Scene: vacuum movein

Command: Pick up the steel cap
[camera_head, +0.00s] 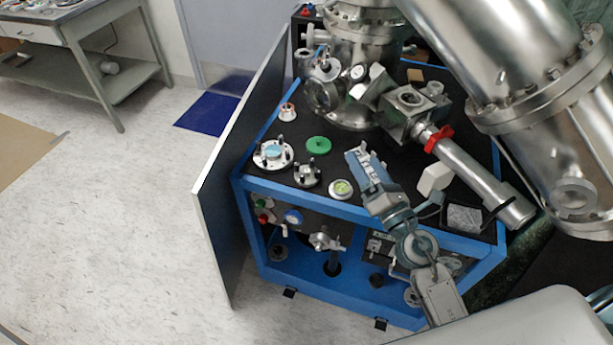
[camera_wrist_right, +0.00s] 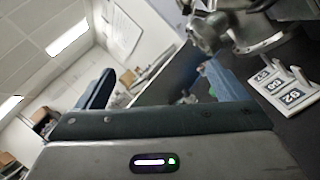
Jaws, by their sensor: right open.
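Several small round parts lie on the black top of the blue-framed cabinet in the head view. A steel flange-like part with dark posts (camera_head: 307,174) is the most likely steel cap, but I cannot tell for sure. Beside it are a larger steel flange with a blue centre (camera_head: 273,154) and a disc with a yellow-green centre (camera_head: 341,188). My right gripper (camera_head: 362,156) is over the cabinet top, to the right of these parts, touching none that I can see. Its spread fingers show in the right wrist view (camera_wrist_right: 158,84) with nothing between them. My left gripper is out of view.
A green ring (camera_head: 318,145) and a white-and-red part (camera_head: 287,112) lie farther back. A steel chamber (camera_head: 355,75) and a pipe with a red clamp (camera_head: 470,172) stand close behind and right of my gripper. An open door panel (camera_head: 232,190) borders the left side.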

